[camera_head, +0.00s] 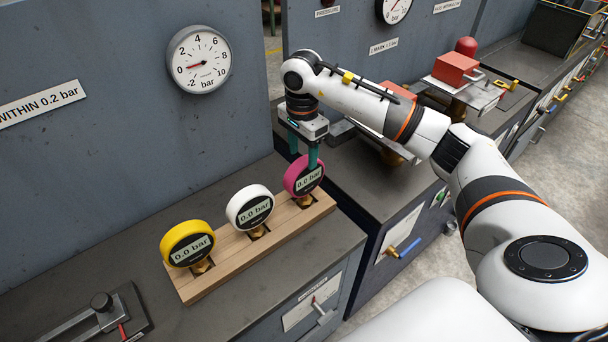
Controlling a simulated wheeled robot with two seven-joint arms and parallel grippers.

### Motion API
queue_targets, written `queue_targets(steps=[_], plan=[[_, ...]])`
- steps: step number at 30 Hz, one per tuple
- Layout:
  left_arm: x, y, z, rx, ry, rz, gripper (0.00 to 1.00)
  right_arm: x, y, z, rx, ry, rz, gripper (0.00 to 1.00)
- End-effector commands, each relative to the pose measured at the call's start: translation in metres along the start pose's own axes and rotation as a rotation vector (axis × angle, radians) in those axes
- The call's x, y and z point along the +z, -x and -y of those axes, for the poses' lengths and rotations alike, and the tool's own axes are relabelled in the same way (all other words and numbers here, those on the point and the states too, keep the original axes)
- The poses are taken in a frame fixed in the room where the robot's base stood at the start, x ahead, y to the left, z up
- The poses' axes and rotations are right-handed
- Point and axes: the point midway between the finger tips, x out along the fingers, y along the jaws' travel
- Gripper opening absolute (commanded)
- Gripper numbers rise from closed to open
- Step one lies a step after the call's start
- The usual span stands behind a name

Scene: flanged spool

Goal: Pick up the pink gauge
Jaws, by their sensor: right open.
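The pink gauge (304,177) stands at the right end of a wooden rack (243,250) and its display reads 0.0 bar. A white gauge (249,207) is in the middle of the rack and a yellow gauge (187,244) is at its left end. My right gripper (304,158) points down at the pink gauge with open jaws. One teal finger is in front of the gauge's upper edge and the other is up and to the left. I cannot tell whether either finger touches it. My left gripper is out of view.
The rack sits on a dark bench (130,235) before a grey panel with a dial (198,60). A clamp-like fixture (100,312) lies at the lower left. A red block (456,68) on a metal fixture stands on the bench at the upper right.

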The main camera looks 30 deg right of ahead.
Motion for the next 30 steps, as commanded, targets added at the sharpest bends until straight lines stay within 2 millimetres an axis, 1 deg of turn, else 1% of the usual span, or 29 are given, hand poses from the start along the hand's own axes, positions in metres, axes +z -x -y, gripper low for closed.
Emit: queue_targets(steps=[1, 3, 8, 13, 15, 18, 21, 26, 30], plan=[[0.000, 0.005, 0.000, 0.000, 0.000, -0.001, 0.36, 0.000, -0.006, 0.001, -0.004, -0.001, -0.002, 0.53], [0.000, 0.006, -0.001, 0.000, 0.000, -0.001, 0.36, 0.000, -0.013, 0.000, -0.002, -0.001, -0.002, 0.53], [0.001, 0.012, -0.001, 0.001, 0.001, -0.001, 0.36, 0.000, -0.022, 0.001, -0.002, 0.000, -0.003, 0.53], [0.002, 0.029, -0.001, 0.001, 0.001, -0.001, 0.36, 0.003, -0.046, 0.004, -0.005, -0.001, -0.004, 0.53], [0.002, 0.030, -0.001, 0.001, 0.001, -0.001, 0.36, 0.003, -0.058, 0.003, -0.003, 0.000, -0.005, 0.53], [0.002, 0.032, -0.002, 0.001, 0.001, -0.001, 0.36, 0.003, -0.067, 0.002, 0.000, -0.001, -0.004, 0.53], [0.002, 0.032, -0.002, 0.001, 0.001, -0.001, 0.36, 0.003, -0.070, 0.002, 0.001, 0.000, -0.003, 0.53], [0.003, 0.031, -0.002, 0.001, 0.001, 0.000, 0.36, 0.003, -0.071, 0.002, 0.001, 0.000, -0.003, 0.53], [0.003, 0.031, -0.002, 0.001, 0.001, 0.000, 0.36, 0.003, -0.070, 0.002, 0.001, 0.000, -0.003, 0.30]])
